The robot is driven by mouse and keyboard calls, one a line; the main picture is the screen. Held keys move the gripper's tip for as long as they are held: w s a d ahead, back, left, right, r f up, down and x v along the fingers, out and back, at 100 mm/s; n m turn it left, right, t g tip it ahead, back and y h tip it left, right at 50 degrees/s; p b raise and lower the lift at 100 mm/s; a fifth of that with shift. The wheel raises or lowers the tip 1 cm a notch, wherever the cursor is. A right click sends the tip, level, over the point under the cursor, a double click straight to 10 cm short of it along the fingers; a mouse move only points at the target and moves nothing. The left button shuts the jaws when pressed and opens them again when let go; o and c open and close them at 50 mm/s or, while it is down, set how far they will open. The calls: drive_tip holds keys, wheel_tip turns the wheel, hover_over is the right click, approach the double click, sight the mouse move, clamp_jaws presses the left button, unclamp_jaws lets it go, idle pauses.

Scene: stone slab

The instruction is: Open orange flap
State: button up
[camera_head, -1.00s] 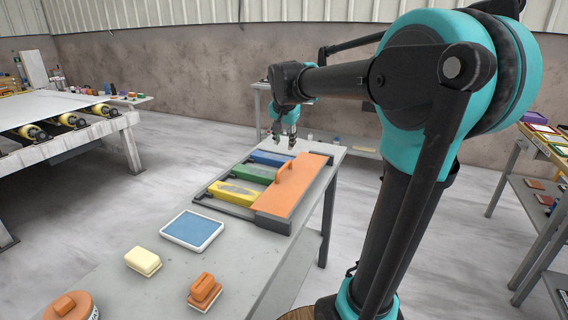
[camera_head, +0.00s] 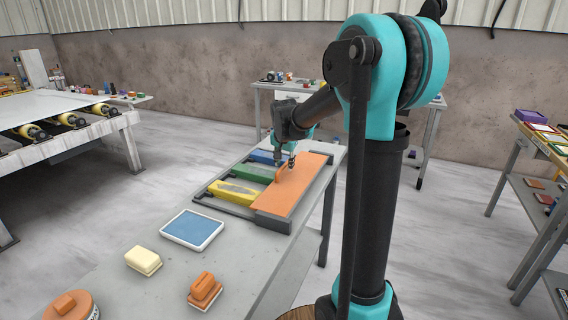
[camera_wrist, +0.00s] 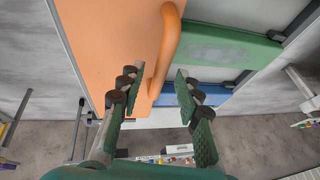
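The orange flap (camera_head: 286,197) lies flat over the right side of a dark frame on the slab, and it also shows in the wrist view (camera_wrist: 115,40). Its raised curved orange handle (camera_wrist: 167,45) runs along the flap's edge; in the head view the handle (camera_head: 279,174) is partly hidden by my gripper. My gripper (camera_head: 286,162) is over the handle's far end. In the wrist view my gripper (camera_wrist: 157,84) is open, with one finger on each side of the handle's near end. I cannot tell whether either finger touches it.
Green (camera_head: 254,173), yellow (camera_head: 232,192) and blue (camera_head: 262,156) panels lie beside the flap in the frame. A blue-topped tray (camera_head: 192,229), a cream block (camera_head: 143,260) and an orange-handled block (camera_head: 204,291) stand nearer on the slab.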

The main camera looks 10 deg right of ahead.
clamp_jaws()
drive_tip(key=shift+r, duration=0.1)
idle(0.4)
